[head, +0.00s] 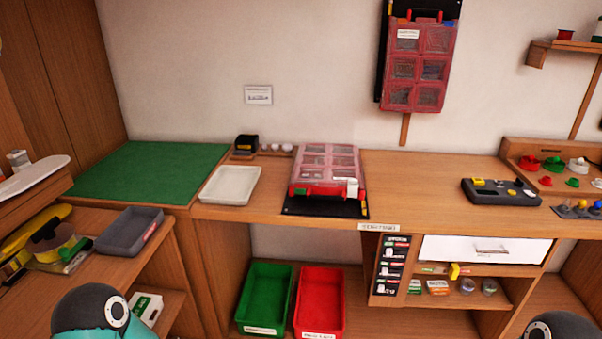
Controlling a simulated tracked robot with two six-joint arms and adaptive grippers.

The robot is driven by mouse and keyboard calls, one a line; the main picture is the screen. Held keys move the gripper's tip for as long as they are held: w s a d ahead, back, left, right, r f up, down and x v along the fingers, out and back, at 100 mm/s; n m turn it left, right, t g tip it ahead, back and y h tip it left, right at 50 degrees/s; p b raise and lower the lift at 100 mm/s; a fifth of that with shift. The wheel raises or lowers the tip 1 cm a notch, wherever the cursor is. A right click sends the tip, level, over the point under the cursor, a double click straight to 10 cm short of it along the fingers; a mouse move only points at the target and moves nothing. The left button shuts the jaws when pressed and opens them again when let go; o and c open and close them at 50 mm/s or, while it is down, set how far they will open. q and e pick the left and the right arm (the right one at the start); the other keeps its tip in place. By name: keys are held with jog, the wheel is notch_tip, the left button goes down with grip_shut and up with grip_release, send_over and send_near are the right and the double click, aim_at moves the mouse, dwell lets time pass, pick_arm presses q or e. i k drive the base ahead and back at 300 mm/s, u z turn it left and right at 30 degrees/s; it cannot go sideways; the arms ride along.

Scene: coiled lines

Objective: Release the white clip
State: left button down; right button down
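A case with a clear, reddish lid (328,160) in several compartments lies on the wooden bench. A white clip (352,188) sits at the right of its front edge. A small green piece (301,191) sits at the left of that edge, with red parts between. The white clip looks closed against the case, but it is too small to be sure. Neither of my grippers is in view. Only rounded parts of my arms show at the bottom left and bottom right, well short of the case.
A black board (300,208) lies under the case. A white tray (230,199) and a green mat (150,168) lie to the left. A dark control box (500,203) stands to the right. Green (240,310) and red (343,310) bins stand below. Bench between case and control box is clear.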

aim_at(352, 186)
jog(key=u, duration=0.4)
jog(key=i, duration=0.85)
jog(key=u, duration=0.1)
